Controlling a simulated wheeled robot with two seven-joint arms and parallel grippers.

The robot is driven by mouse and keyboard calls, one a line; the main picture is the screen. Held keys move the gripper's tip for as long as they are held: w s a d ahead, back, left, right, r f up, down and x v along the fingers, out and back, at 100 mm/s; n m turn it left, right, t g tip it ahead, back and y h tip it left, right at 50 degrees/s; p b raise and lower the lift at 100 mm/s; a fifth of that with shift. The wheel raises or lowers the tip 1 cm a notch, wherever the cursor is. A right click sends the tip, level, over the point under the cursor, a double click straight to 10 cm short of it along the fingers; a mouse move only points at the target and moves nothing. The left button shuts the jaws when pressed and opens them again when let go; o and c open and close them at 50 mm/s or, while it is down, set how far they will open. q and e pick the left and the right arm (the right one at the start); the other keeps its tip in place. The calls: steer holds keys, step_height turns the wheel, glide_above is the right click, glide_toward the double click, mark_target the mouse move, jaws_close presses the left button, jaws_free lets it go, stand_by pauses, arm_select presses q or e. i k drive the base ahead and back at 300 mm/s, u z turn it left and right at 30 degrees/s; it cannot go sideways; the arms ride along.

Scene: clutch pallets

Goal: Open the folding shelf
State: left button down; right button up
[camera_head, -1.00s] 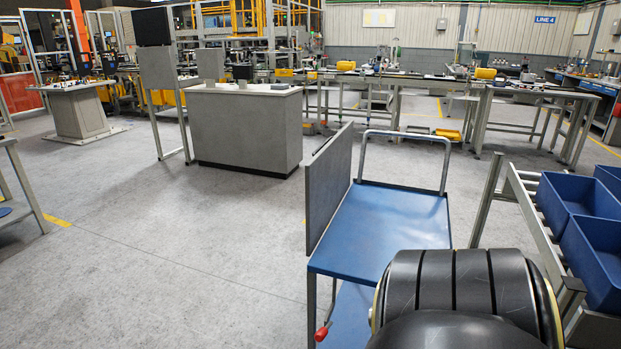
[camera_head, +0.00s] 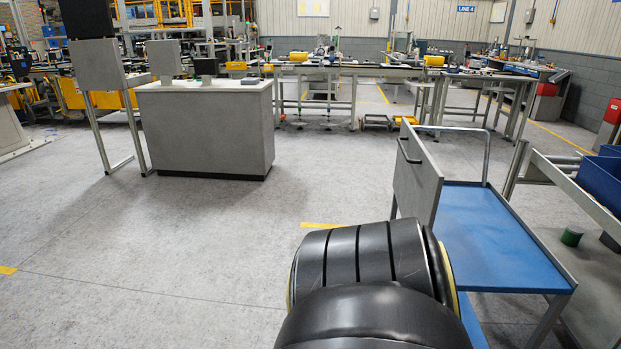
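A blue cart (camera_head: 490,228) stands on the right, with a metal push rail at its far end. A grey flat panel (camera_head: 417,180), which looks like the folding shelf, stands upright along the cart's left side. It has a black handle (camera_head: 402,150) on its outer face. My dark, rounded arm links cover the bottom centre and hide the cart's near left corner and part of its lower side. Neither gripper shows, so I cannot tell their state.
A grey counter (camera_head: 205,130) stands at the back left. A rack with blue bins (camera_head: 600,180) stands close to the cart's right. The floor at left and centre is clear.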

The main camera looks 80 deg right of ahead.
mark_target(418, 181)
steer(key=i, duration=0.2)
steer(key=z, duration=3)
steer(key=k, duration=0.55)
steer(key=u, duration=1.1)
steer(key=i, duration=1.05)
steer(key=z, duration=0.45)
steer(key=i, duration=1.55)
steer(key=z, duration=1.25)
